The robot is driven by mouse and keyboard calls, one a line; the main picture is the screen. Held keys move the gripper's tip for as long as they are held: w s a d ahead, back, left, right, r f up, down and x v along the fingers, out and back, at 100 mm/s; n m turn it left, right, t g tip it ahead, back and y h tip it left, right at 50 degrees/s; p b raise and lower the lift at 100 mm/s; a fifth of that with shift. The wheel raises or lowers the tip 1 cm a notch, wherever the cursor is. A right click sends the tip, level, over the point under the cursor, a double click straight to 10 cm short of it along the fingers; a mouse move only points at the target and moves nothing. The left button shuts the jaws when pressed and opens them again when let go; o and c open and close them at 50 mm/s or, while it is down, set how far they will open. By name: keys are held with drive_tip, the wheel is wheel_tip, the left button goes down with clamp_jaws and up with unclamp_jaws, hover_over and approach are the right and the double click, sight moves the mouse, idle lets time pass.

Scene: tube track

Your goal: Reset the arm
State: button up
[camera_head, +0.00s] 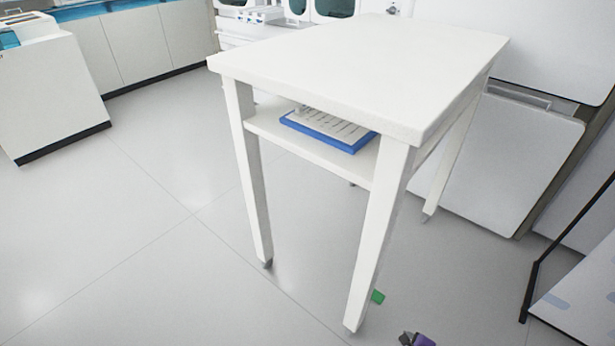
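No gripper fingers can be made out in the head view. A small dark and purple piece (416,340) shows at the bottom edge, cut off by the frame. I cannot tell whether it is part of my arm or a separate thing. A white table (360,60) stands in the middle, its top bare. On its lower shelf (290,145) lies a blue tray (325,139) with a pale slotted piece on it, partly hidden under the tabletop.
White cabinets (500,160) stand close on the right. A white unit (50,95) stands at the left, with counters behind. The floor (130,230) at the left is clear.

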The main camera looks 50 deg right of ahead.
drive_tip(key=w+d+r+n+h, duration=0.2)
drive_tip(key=d+r+n+h, duration=0.2)
drive_tip(key=d+r+n, duration=0.3)
drive_tip(key=w+a+r+n+t+h, duration=0.1)
drive_tip(key=a+r+n, duration=0.2)
drive_tip(key=r+n, duration=0.15)
drive_tip(key=w+a+r+n+t, duration=0.1)
drive_tip(key=a+r+n+t, duration=0.15)
drive_tip(key=r, duration=0.35)
drive_tip(key=a+r+n+t+y, duration=0.3)
drive_tip(key=a+r+n+t, duration=0.3)
drive_tip(key=a+r+n, duration=1.1)
drive_tip(key=s+a+r+n+y, duration=0.1)
drive_tip(key=s+a+r+y, duration=0.2)
drive_tip(key=a+r, duration=0.3)
drive_tip(key=s+a+r+n+y, duration=0.2)
drive_tip(key=a+r+y, duration=0.1)
drive_tip(key=a+r, duration=0.3)
wheel_tip(320, 180, up, 21)
drive_tip(key=p, duration=2.1)
